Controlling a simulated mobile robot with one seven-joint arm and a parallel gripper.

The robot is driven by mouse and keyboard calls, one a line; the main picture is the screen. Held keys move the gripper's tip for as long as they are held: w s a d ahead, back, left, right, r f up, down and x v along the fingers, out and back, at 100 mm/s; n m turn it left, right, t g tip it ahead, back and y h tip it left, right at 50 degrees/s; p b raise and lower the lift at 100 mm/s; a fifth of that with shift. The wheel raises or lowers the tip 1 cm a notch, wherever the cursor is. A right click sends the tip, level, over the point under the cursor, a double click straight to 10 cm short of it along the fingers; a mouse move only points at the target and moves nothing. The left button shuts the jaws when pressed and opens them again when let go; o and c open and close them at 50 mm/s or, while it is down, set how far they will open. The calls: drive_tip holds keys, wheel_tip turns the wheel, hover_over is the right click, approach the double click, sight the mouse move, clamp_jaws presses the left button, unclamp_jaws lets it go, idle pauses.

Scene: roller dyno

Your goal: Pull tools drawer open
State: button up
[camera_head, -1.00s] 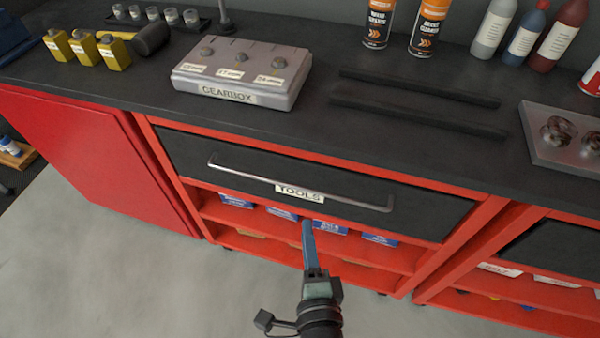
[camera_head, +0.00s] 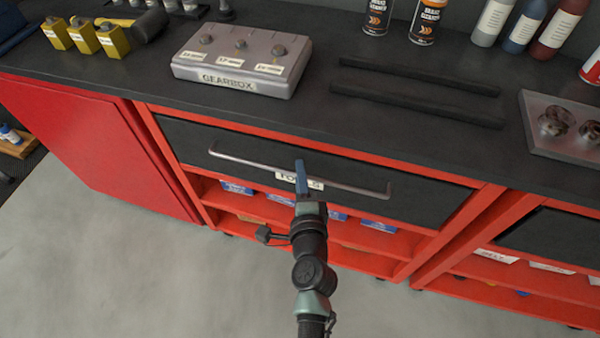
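The tools drawer (camera_head: 420,197) has a black front in a red cabinet and is shut. A long silver bar handle (camera_head: 240,159) runs across its front, and a white TOOLS label (camera_head: 285,177) sits at its middle, partly covered by my gripper. My gripper (camera_head: 300,166) has blue fingers that overlap the middle of the handle in the picture. The fingers are seen end-on as one narrow shape, so I cannot tell whether they are apart or whether they touch the bar.
A grey GEARBOX unit (camera_head: 242,60) stands on the black worktop (camera_head: 400,75) above the drawer, with two dark bars (camera_head: 415,105) beside it. An open red shelf (camera_head: 350,232) with blue boxes lies below. Bare grey floor (camera_head: 170,270) is free in front.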

drive_tip(key=shift+w, duration=0.1)
clamp_jaws()
idle(1.4)
